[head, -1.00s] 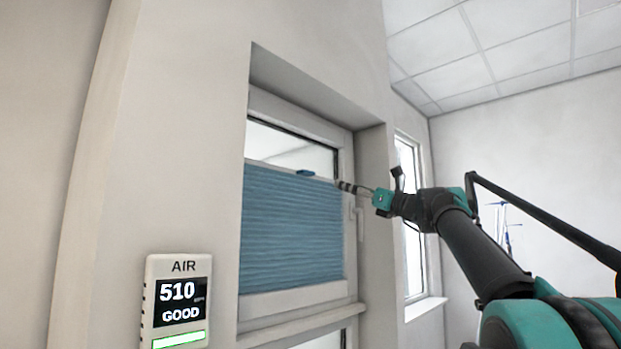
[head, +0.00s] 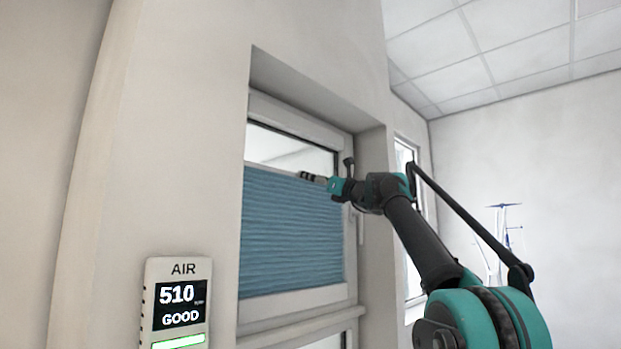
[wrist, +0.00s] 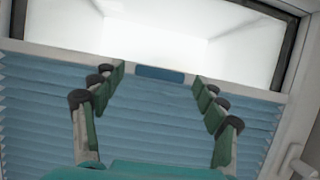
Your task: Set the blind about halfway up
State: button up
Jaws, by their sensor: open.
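The blue pleated blind (head: 290,235) covers the lower part of the window pane, with bare glass above its top rail. In the wrist view the blind (wrist: 150,125) fills the lower half. A small blue handle (wrist: 160,74) sits at the middle of the top rail (wrist: 60,55). My gripper (head: 306,176) is at the top rail in the head view and hides the handle there. In the wrist view my gripper (wrist: 159,80) is open, with one finger on each side of the handle and a gap to both.
The white window frame (head: 350,240) surrounds the blind, with a window handle (head: 361,226) on its right side. The deep wall recess edges the window. An air monitor (head: 178,303) hangs on the wall at the lower left.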

jog(key=shift+w+a+r, duration=0.25)
jog(key=shift+w+a, duration=0.2)
jog(key=shift+a, duration=0.05)
